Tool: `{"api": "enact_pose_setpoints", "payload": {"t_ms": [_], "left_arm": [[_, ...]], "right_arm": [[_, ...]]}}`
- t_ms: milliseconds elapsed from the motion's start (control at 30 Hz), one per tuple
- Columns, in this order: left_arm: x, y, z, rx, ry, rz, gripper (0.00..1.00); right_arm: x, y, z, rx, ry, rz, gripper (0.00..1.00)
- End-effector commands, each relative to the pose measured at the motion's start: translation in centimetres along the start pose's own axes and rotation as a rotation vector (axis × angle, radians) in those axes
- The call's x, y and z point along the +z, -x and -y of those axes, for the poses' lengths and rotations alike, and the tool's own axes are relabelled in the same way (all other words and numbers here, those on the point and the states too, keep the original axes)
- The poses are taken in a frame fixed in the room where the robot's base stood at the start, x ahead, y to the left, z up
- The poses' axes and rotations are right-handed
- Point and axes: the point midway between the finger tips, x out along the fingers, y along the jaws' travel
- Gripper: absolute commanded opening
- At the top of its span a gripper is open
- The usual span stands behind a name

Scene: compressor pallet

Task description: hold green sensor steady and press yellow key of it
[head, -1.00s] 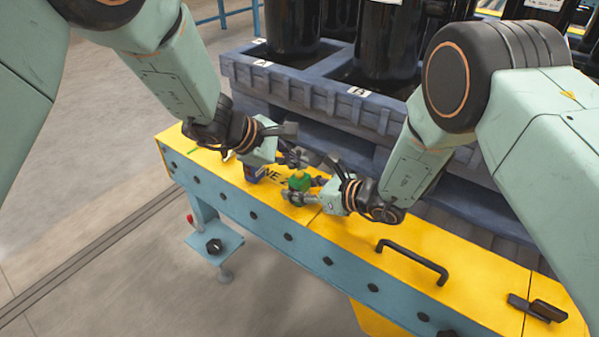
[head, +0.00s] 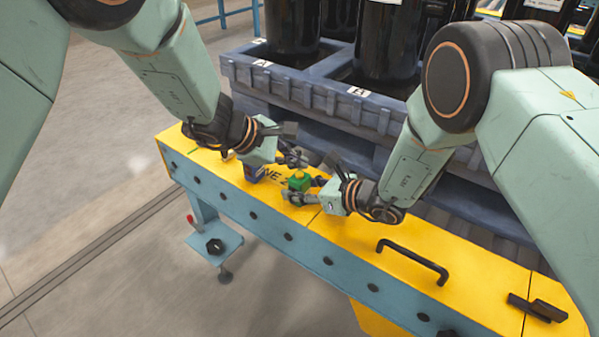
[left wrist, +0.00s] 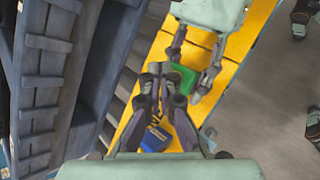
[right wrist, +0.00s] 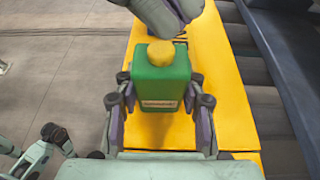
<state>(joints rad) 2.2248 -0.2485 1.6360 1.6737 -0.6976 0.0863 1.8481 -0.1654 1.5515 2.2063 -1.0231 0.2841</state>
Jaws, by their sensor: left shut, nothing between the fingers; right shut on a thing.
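The green sensor (head: 299,183) is a small box with a rounded yellow key (right wrist: 161,53) on its top. My right gripper (head: 304,191) is shut on the sensor, one finger on each side in the right wrist view, and the sensor looks upright there. A label shows on its near face. My left gripper (head: 300,158) is shut and empty. Its fingertips (right wrist: 170,14) are close above and behind the key in the right wrist view, and a gap seems to show. In the left wrist view the green sensor (left wrist: 183,79) is partly hidden behind the fingers.
The yellow bench top (head: 350,232) lies below both grippers, with a black handle (head: 412,262) to the right. A small blue box (left wrist: 156,138) stands on it by my left gripper. A grey-blue pallet (head: 310,92) with black cylinders stands close behind.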

Motion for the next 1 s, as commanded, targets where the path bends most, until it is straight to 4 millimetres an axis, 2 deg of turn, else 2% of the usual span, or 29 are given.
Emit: {"api": "enact_pose_setpoints", "payload": {"t_ms": [1000], "left_arm": [[-0.56,-0.76,0.57,0.0,0.0,0.0,0.0]], "right_arm": [[0.03,0.0,0.01,0.0,0.0,0.001,0.04]]}}
